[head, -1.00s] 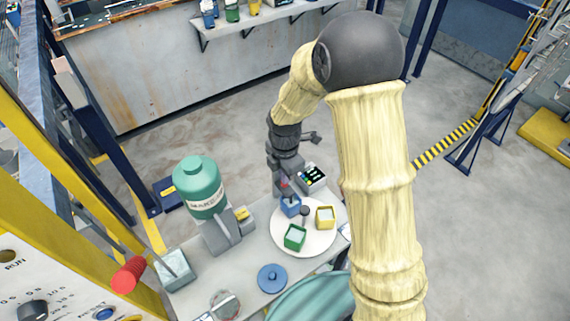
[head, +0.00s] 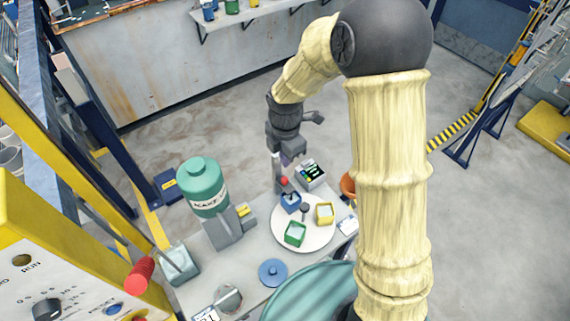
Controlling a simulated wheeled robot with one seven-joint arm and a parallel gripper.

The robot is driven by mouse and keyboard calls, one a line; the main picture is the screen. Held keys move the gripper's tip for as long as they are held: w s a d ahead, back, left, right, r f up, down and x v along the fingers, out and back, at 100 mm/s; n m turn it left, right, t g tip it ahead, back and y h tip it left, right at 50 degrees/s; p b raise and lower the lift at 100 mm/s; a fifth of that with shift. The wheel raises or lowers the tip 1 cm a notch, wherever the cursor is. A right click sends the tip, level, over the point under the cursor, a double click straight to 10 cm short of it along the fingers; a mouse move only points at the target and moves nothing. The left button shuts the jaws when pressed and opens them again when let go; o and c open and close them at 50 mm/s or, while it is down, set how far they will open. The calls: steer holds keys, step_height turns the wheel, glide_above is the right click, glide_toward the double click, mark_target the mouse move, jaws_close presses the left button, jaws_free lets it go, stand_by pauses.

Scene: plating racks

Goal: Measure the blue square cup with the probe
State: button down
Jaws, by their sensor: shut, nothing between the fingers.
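The blue square cup (head: 290,203) stands at the back left of a round white plate (head: 318,240). A red-topped piece with a dark lower part, which looks like the probe (head: 284,182), is at the cup's back left edge; I cannot tell whether its tip is inside the cup. My gripper (head: 277,184) is shut and empty, pointing down just left of the red top. Its fingers are small here, and any contact with the probe is unclear. A meter box (head: 311,174) with a dark face stands behind the cup.
A green square cup (head: 295,234), a yellow square cup (head: 324,213) and a dark round knob (head: 304,208) share the plate. A green tank (head: 202,187) stands left, a blue lid (head: 272,272) in front. My arm hides the right side; an orange bowl (head: 348,184) partly shows.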

step_height(320, 180, up, 8)
steer(key=b, duration=0.1)
steer(key=shift+f, duration=0.2)
steer(key=shift+f, duration=0.1)
steer(key=shift+s, duration=0.25)
steer(key=shift+w, duration=0.15)
stand_by(1.0)
steer(key=shift+d, duration=0.1)
